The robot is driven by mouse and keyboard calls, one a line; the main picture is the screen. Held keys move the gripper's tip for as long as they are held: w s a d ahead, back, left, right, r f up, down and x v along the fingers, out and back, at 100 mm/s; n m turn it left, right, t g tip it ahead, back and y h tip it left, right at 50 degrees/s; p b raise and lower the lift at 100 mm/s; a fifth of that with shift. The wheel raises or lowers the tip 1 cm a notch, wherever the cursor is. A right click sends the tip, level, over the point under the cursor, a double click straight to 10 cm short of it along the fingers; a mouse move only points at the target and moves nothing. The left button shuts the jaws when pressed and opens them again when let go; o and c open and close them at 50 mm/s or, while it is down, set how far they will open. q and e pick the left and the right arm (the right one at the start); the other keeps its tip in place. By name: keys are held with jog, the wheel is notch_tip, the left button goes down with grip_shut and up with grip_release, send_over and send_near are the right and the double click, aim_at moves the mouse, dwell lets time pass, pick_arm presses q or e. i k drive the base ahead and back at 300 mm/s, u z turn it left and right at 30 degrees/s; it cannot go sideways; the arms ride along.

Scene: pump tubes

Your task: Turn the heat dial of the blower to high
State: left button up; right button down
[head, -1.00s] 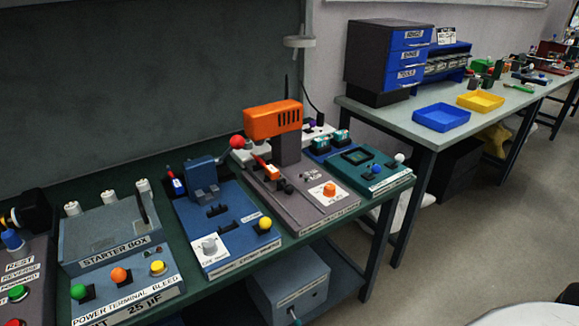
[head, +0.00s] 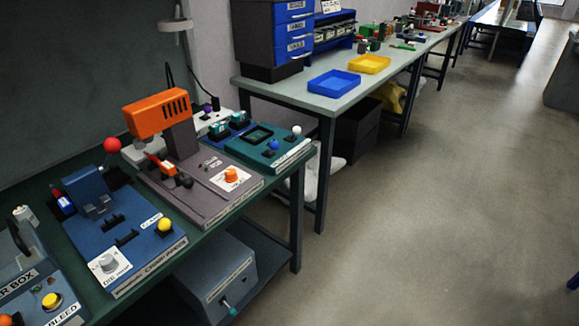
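The blower (head: 158,112) is an orange housing with dark vent slots on a grey post. It stands on a brown-grey base plate (head: 205,203) on the green-topped bench. An orange dial (head: 231,174) sits on a white label plate at the front right of that base. The dial's setting is too small to read. Neither of my grippers shows in the head view.
A blue station (head: 125,235) with a white dial and yellow knob is left of the blower. A teal station (head: 268,150) with blue and white knobs is at its right. A grey box (head: 215,275) sits on the lower shelf. Open floor (head: 430,220) lies at the right.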

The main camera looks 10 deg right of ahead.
aim_at(230, 175)
jog(key=z, duration=1.55)
jog(key=i, duration=1.25)
jog(key=u, duration=1.4)
